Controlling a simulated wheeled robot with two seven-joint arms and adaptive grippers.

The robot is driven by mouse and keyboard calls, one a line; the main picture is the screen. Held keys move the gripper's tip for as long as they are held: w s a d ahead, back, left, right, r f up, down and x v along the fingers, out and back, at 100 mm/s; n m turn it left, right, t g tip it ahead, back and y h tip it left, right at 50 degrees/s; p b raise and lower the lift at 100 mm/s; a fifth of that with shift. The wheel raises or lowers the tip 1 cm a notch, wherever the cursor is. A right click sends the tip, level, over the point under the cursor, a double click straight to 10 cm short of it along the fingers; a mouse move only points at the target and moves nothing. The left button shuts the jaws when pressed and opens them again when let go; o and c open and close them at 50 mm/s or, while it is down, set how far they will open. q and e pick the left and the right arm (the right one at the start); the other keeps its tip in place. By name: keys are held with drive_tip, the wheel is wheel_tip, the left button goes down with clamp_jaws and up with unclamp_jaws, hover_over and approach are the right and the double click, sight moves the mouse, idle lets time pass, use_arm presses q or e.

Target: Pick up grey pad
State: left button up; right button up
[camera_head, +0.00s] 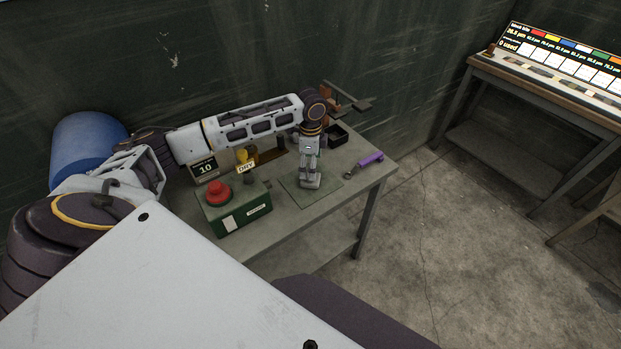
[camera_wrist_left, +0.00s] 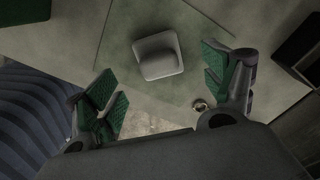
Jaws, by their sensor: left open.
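The grey pad (camera_wrist_left: 160,55) is a light grey square piece with rounded corners and a raised rounded part. It lies on a thin green-grey mat (camera_wrist_left: 118,45), which also shows on the table in the head view (camera_head: 293,192). My left gripper (camera_wrist_left: 165,86) is open, its green-lined fingers apart and empty. In the left wrist view the pad sits ahead of the fingers, between their lines, untouched. In the head view my left arm reaches over the table and its end hangs over the mat; the fingers are hard to make out there. My right gripper is not in view.
A green box with a red button (camera_head: 218,193) stands left of the mat. A purple-handled tool (camera_head: 371,158) lies to the right, and a small black tray (camera_head: 338,136) is behind. A sign reading 10 (camera_head: 205,169) and a blue barrel (camera_head: 85,140) are farther left.

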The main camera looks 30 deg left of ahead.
use_arm(q)
drive_tip(key=shift+f, duration=0.15)
drive_tip(key=shift+s+f+p, duration=0.1)
drive_tip(key=shift+f+p, duration=0.35)
drive_tip(key=shift+f, duration=2.1)
drive_tip(key=shift+c, duration=0.5)
drive_tip(key=c, duration=1.1)
drive_tip(key=shift+r, duration=0.15)
drive_tip(key=shift+r+b, duration=0.4)
drive_tip(key=shift+r, duration=4.5)
